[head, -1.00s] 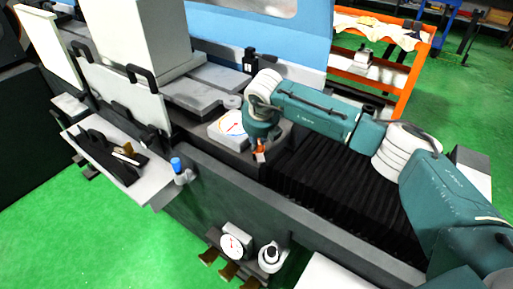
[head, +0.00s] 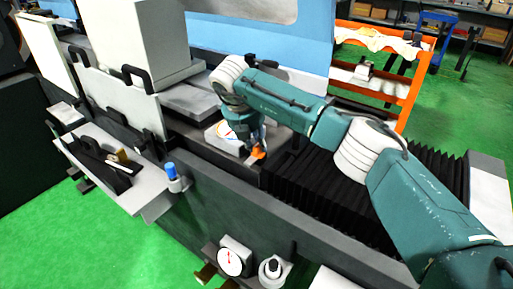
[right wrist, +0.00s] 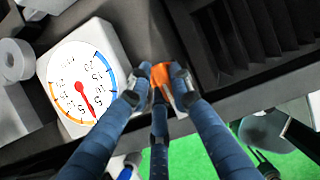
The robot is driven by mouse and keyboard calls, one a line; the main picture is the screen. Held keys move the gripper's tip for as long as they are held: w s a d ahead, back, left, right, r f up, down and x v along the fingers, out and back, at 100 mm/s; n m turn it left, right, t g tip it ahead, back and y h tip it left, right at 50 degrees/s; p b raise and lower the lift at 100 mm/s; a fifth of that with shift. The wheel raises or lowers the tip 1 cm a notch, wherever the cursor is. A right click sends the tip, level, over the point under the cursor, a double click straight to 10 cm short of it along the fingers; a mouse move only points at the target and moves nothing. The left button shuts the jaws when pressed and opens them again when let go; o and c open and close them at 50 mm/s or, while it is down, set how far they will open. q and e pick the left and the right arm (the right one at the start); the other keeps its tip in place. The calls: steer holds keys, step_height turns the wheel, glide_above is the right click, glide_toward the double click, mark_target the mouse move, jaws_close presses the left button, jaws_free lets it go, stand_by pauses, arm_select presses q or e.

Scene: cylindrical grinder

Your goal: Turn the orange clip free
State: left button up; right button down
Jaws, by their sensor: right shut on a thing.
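The orange clip (head: 258,153) is on the dark machine top near its front edge, beside the dial gauge. It also shows in the right wrist view (right wrist: 160,75) between my fingers. My right gripper (head: 254,148) reaches down to it from above. In the right wrist view the right gripper (right wrist: 161,85) is shut on the clip, with fingers on both sides and one nearer the camera. The clip's lower part is partly hidden by the fingers. My left gripper is not in view.
A white dial gauge (right wrist: 82,82) with a red needle stands close to the left of the clip. Black ribbed bellows (head: 330,200) lie to the right. A blue-capped part (head: 172,172) stands at the front left. An orange rack (head: 385,80) stands behind.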

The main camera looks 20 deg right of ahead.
steer(key=shift+w+r+m, duration=0.15)
steer(key=shift+r+m, duration=0.15)
steer(key=c, duration=1.5)
jaws_free()
steer(key=shift+c, duration=0.2)
steer(key=shift+f, duration=0.1)
steer(key=v, duration=1.2)
